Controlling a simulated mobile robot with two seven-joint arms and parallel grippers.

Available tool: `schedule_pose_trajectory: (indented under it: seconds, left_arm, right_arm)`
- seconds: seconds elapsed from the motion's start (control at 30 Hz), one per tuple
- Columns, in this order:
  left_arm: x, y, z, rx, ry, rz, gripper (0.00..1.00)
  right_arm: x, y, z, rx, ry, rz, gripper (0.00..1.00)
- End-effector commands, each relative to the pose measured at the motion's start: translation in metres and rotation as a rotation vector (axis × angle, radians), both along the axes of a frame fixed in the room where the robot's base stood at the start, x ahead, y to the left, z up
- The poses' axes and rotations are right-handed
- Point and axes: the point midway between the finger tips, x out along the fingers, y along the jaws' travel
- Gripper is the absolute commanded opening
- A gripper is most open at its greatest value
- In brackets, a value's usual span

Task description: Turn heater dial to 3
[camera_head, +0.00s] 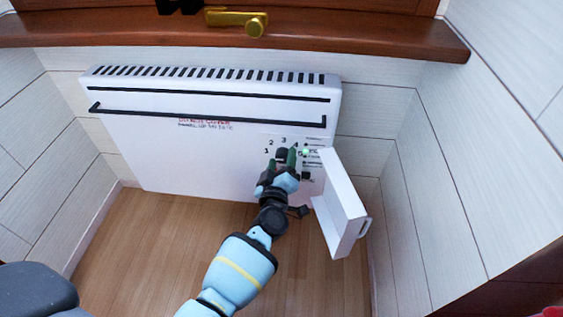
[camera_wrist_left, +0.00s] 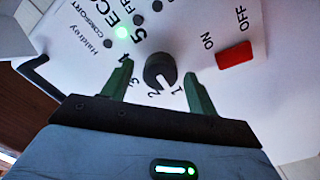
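The white heater (camera_head: 155,150) hangs on the wall under the wooden sill. Its dark round dial (camera_head: 282,154) sits on the control panel at the right end, with numbers printed around it. The dial also shows in the left wrist view (camera_wrist_left: 160,70); I cannot tell for certain which number it points to. My left gripper (camera_head: 281,162) is at the panel. In the left wrist view the fingers of my left gripper (camera_wrist_left: 158,82) are open, one on each side of the dial, with visible gaps. My right gripper is not in view.
An open white cover flap (camera_head: 343,205) sticks out to the right of my left gripper. A red ON/OFF switch (camera_wrist_left: 235,55) and a lit green light (camera_wrist_left: 121,32) are near the dial. The wooden sill (camera_head: 330,37) juts out above. The right wall is close.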

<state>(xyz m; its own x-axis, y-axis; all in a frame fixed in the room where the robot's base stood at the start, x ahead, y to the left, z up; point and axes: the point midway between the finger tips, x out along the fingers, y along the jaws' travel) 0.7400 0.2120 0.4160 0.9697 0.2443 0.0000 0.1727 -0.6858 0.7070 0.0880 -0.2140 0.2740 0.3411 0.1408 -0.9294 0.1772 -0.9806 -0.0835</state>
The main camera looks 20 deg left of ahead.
Motion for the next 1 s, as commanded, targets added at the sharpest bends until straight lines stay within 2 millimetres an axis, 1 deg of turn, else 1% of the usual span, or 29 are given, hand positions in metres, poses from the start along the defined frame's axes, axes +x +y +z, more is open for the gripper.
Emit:
schedule_pose_trajectory:
  seconds: [0.03, 0.3, 0.33, 0.67, 0.87, 1.0]
  left_arm:
    - [0.000, 0.000, 0.000, 0.000, 0.000, 0.000, 0.53]
    - [0.000, 0.000, 0.000, 0.000, 0.000, 0.000, 0.17]
    - [0.000, 0.000, 0.000, 0.000, 0.000, 0.000, 0.15]
    - [0.000, 0.000, 0.001, 0.049, 0.014, 0.000, 0.15]
    - [-0.001, 0.000, 0.002, 0.163, 0.048, 0.000, 0.15]
    - [0.000, -0.001, 0.003, 0.279, 0.081, -0.001, 0.15]
  right_arm:
    - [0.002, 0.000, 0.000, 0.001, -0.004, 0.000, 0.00]
    - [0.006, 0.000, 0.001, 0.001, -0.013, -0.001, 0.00]
    - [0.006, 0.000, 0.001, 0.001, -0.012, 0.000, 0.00]
    - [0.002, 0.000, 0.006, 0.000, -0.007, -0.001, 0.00]
    - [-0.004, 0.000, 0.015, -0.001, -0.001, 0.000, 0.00]
    - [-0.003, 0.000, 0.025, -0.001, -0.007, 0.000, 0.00]
